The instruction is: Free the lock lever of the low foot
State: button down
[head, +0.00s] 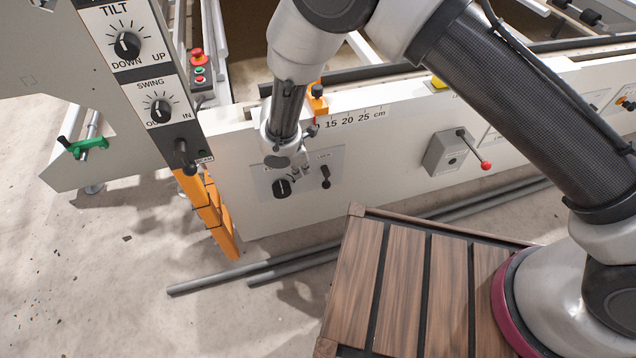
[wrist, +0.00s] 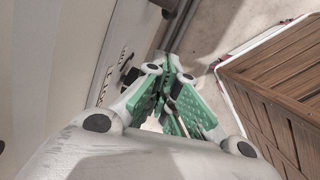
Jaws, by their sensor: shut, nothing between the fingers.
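In the head view a grey plate (head: 262,187) is set low on the white beam. On its right is a small black lever (head: 325,177) under the label LOCK, standing roughly upright. On its left is a round black knob (head: 281,188), its label partly hidden by my wrist. My gripper (head: 303,170) is shut and empty in front of the plate, between knob and lever; contact cannot be told. In the wrist view my green-padded gripper (wrist: 172,108) points along the beam face. A black control (wrist: 131,76) shows left of the fingers; I cannot tell which one.
A control post with TILT (head: 126,45) and SWING (head: 160,110) dials stands at left. A grey box with a red-tipped lever (head: 452,152) sits right of the plate. Grey rods (head: 290,266) lie on the floor below. A brown slatted platform (head: 403,285) is in front.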

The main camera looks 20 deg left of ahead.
aim_at(326, 178)
jog(key=shift+w+d+r+x, duration=0.1)
jog(key=shift+w+d+x, duration=0.25)
jog(key=shift+x, duration=1.75)
jog(key=shift+w+d+r+x, duration=0.1)
jog(key=shift+w+d+x, duration=0.15)
jog(key=shift+x, duration=1.85)
jog(key=shift+w+d+r+x, duration=0.1)
jog(key=shift+w+d+x, duration=0.25)
jog(key=shift+x, duration=1.75)
